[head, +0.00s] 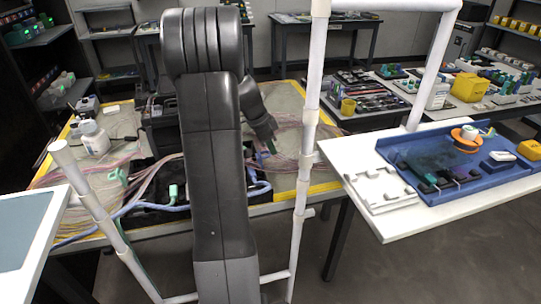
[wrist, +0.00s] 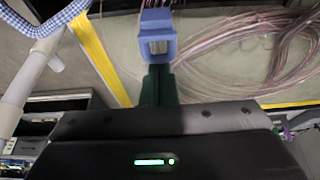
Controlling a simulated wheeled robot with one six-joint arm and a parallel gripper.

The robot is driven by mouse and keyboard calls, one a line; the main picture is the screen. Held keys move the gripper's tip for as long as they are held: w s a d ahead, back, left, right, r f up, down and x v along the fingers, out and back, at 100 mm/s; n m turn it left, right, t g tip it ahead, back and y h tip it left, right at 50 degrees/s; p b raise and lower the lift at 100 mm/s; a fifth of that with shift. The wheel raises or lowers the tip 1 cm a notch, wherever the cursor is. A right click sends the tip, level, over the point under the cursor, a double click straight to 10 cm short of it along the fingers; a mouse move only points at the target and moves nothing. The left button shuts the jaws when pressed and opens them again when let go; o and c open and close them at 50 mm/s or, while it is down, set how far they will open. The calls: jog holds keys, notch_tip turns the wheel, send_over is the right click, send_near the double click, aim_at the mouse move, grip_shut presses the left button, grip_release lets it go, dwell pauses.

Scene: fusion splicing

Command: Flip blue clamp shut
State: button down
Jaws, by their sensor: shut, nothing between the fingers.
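The blue clamp (wrist: 158,22) shows at the top centre of the wrist view, a blocky blue piece with a pale square opening in its near part. Thin clear fibres run close by it. My gripper (wrist: 158,72) has dark green fingers pressed together and empty, with their tips right at the clamp's near end. I cannot tell if they touch it. In the head view my gripper (head: 271,146) points down over the table's right part. I cannot make out the clamp there. Whether its flap stands open is unclear.
The work table (head: 330,187) has a yellow edge and carries coiled fibres (head: 290,140), blue tubing (head: 172,208) and a white bottle (head: 94,138). A blue tray (head: 480,187) lies on a white side board at right. White tube posts (head: 304,150) rise near my arm.

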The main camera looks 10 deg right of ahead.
aim_at(257, 156)
jog(key=a+h+b, duration=0.1)
jog(key=h+b, duration=0.1)
jog(key=b, duration=0.2)
jog(key=a+h+b, duration=0.2)
jog(key=b, duration=0.3)
jog(key=a+h+b, duration=0.1)
jog(key=h+b, duration=0.1)
jog(key=b, duration=0.3)
jog(key=shift+a+f+h, duration=0.3)
jog(key=shift+a+h, duration=0.05)
jog(key=shift+h, duration=0.05)
jog(key=shift+s+r+p, duration=0.1)
jog(key=shift+r+p, duration=0.2)
jog(key=shift+r, duration=0.45)
jog(key=shift+r, duration=0.6)
